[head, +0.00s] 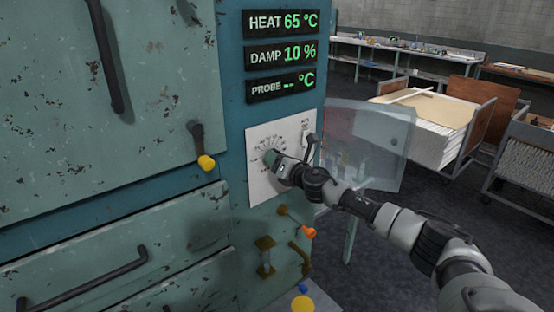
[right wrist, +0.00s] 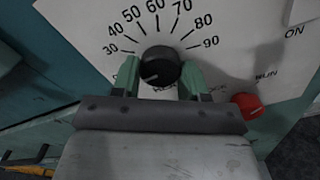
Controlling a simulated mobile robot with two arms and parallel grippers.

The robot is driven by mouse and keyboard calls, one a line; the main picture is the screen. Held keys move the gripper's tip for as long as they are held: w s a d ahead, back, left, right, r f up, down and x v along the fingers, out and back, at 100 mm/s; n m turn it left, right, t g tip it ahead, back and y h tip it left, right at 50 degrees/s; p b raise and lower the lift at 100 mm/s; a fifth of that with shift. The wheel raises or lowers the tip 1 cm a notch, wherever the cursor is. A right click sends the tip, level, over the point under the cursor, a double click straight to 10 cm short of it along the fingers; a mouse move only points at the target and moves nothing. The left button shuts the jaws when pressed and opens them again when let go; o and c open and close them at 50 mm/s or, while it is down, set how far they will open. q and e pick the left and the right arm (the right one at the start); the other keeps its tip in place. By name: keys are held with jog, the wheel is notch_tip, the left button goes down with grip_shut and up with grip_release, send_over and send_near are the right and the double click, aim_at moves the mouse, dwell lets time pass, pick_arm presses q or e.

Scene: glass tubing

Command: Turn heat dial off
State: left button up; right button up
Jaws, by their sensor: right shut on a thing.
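The heat dial (right wrist: 160,66) is a round black knob on a white panel (right wrist: 235,45), with numbers from 30 to 90 around its upper side. A pale mark on its face points to the lower left. My right gripper (right wrist: 161,74) is shut on the dial, with one green finger on each side. In the head view my right gripper (head: 277,163) hides most of the dial on the white panel (head: 262,190). The heat display (head: 283,22) reads 65 °C. My left gripper is not in view.
A damp display (head: 282,57) reads 10 % and a probe display (head: 282,87) shows dashes. A lever (head: 310,142) and a red button (right wrist: 246,103) sit right of the dial. Yellow and orange knobs stick out below. A clear panel (head: 378,150) stands right.

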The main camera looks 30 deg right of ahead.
jog(key=shift+f+n, duration=0.2)
jog(key=shift+n, duration=0.1)
jog(key=o, duration=0.9)
jog(key=shift+r, duration=0.1)
jog(key=shift+s, duration=0.1)
jog(key=s+b, duration=0.1)
jog(key=s, duration=0.2)
jog(key=s+b, duration=0.1)
jog(key=s, duration=0.3)
jog(key=s+b, duration=0.1)
jog(key=s, duration=0.2)
jog(key=shift+s+d+b, duration=0.35)
jog(key=shift+d+b, duration=0.05)
